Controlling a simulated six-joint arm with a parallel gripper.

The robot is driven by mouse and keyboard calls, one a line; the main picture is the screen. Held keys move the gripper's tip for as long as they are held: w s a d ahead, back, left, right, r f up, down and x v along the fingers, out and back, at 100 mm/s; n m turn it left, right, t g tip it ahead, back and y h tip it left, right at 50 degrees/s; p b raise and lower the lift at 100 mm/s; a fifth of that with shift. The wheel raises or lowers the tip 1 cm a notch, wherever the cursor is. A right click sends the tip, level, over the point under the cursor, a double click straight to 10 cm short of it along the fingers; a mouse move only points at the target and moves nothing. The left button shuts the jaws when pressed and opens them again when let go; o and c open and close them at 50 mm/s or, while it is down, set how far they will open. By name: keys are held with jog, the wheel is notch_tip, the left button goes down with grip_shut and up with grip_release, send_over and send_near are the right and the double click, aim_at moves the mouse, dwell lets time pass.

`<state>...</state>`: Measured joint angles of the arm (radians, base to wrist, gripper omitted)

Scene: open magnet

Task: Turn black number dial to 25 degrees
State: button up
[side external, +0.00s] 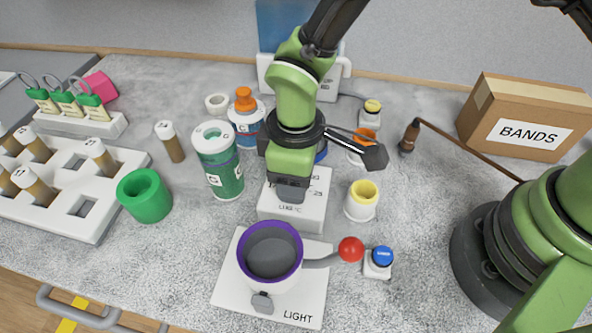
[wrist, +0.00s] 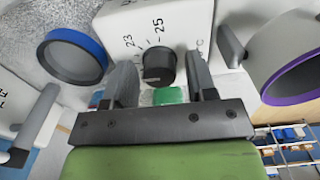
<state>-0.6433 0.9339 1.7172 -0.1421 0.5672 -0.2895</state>
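The black number dial (wrist: 158,64) sits on the face of a white box (wrist: 120,22), with the printed numbers 23 and 25 and short tick marks beside it. Where its pointer stands is not clear. My gripper (wrist: 162,80) is open, with one finger on each side of the dial and a visible gap on both sides. In the side external view my gripper (side external: 290,190) is over the white box (side external: 292,212), and the dial is hidden behind it.
A purple-rimmed pot (side external: 270,252) stands on a plate marked LIGHT, in front of the box. A green-white container (side external: 218,165) stands left of it, and a yellow-topped cup (side external: 361,200) stands right.

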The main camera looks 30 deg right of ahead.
jog(key=c, duration=0.7)
jog(key=shift+m, duration=0.4)
jog(key=m, duration=0.3)
jog(key=shift+m, duration=0.4)
jog(key=m, duration=1)
jog(key=shift+m, duration=2.5)
